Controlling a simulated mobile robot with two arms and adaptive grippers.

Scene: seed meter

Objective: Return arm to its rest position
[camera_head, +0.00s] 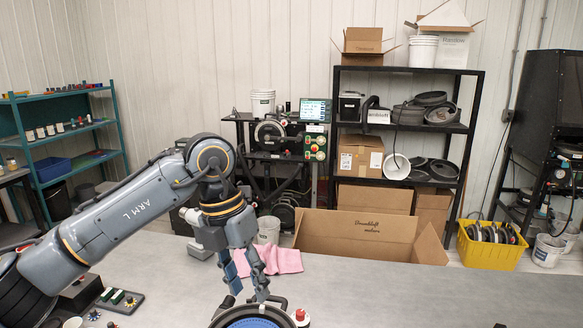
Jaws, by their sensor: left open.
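My left arm comes in from the left, marked "ARM L". Its gripper (247,287) points down with its two blue-grey fingers apart and nothing between them. The fingertips are just above or beside a round dark device with a blue disc (252,322) at the bottom edge of the view. I cannot tell whether they touch it. Most of that device is cut off by the frame. My right gripper is not in view.
A pink cloth (280,260) lies on the grey table (400,290) behind the gripper. A red-topped knob (300,315) stands right of the disc. A small panel with buttons (120,299) lies at left. The table's right side is mostly clear. Shelves (405,127) and an open cardboard box (360,235) stand behind.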

